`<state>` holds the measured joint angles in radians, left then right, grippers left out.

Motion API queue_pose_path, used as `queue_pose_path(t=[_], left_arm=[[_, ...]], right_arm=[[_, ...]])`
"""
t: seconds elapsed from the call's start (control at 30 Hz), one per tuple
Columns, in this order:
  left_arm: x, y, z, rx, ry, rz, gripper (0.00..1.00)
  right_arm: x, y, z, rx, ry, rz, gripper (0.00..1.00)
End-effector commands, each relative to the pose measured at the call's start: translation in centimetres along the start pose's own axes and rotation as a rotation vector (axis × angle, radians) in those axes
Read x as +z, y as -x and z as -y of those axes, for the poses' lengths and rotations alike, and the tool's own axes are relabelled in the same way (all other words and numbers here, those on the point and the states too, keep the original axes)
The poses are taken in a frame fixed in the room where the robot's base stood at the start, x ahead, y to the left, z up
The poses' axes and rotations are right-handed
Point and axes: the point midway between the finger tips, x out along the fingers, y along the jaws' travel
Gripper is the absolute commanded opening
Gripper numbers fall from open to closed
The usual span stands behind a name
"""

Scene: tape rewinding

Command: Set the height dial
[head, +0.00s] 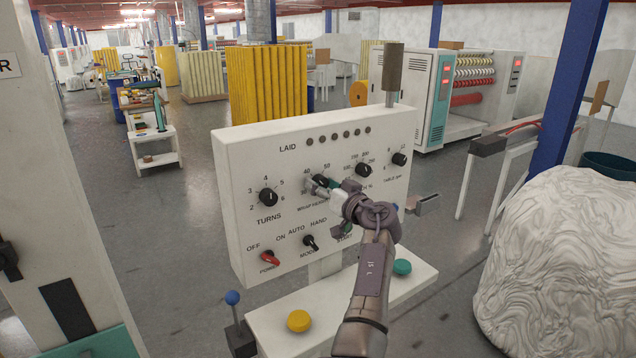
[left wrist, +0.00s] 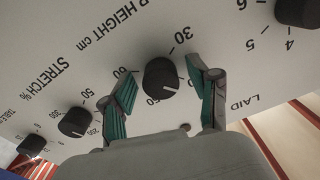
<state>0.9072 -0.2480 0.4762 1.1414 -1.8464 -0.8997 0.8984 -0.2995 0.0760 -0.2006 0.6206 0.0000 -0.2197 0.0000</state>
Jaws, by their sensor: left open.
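The height dial (left wrist: 160,78) is a round black knob on the white panel (head: 232,170), by the partly hidden label "HEIGHT cm". In the left wrist view, which is upside down, 30, 50 and 60 show around it. Its white pointer line points to the lower right, between 50 and 30. My left gripper (left wrist: 165,95) is open, with one teal-padded finger on each side of the dial; I cannot tell whether they touch it. In the head view the gripper (head: 329,184) covers part of the dial (head: 319,180). My right gripper is out of view.
The turns dial (head: 268,197) is to the left, the stretch dial (head: 363,170) and table dial (head: 399,159) to the right. Below are the red power switch (head: 270,258) and black mode switch (head: 310,242). A yellow button (head: 299,320) and green button (head: 402,267) sit on the lower shelf.

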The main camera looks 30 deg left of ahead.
Motion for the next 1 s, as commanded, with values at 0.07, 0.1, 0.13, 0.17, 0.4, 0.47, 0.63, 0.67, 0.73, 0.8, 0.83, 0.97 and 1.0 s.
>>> queue_pose_path(t=[0.07,0.1,0.13,0.17,0.4,0.47,0.63,0.67,0.73,0.8,0.83,0.97,1.0], left_arm=[[0.0,0.0,0.0,0.000,0.000,0.000,0.61],[0.0,0.0,0.0,0.000,0.000,0.000,0.61],[0.0,0.0,0.0,0.000,0.000,0.000,0.61],[0.0,0.0,0.0,0.000,0.000,0.000,0.61],[0.0,0.0,0.0,0.000,0.001,0.000,0.21],[0.0,0.0,0.0,0.000,0.000,0.000,0.11],[0.0,0.0,0.0,0.000,-0.002,0.000,0.01],[0.0,0.0,0.0,0.000,-0.004,0.000,0.01],[0.1,0.0,0.0,0.000,-0.014,0.000,0.01],[0.1,0.0,0.0,0.000,-0.031,0.000,0.01],[0.1,0.0,0.0,0.000,-0.041,0.000,0.01],[0.2,0.0,0.0,0.000,-0.106,-0.001,0.01],[0.2,0.0,0.0,0.000,-0.132,-0.002,0.01]], right_arm=[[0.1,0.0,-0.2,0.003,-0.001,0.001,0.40],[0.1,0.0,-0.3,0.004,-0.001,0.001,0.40],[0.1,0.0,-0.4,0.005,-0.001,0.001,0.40],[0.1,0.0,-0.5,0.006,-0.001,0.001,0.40],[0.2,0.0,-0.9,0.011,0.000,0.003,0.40],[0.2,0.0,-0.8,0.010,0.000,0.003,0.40],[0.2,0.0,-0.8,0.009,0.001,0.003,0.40],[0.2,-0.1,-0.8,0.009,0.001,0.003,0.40],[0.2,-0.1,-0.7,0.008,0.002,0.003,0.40],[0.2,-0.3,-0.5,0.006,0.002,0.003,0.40],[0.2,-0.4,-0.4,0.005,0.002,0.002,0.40],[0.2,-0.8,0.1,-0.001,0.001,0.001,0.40],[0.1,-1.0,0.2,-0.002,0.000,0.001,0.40]])
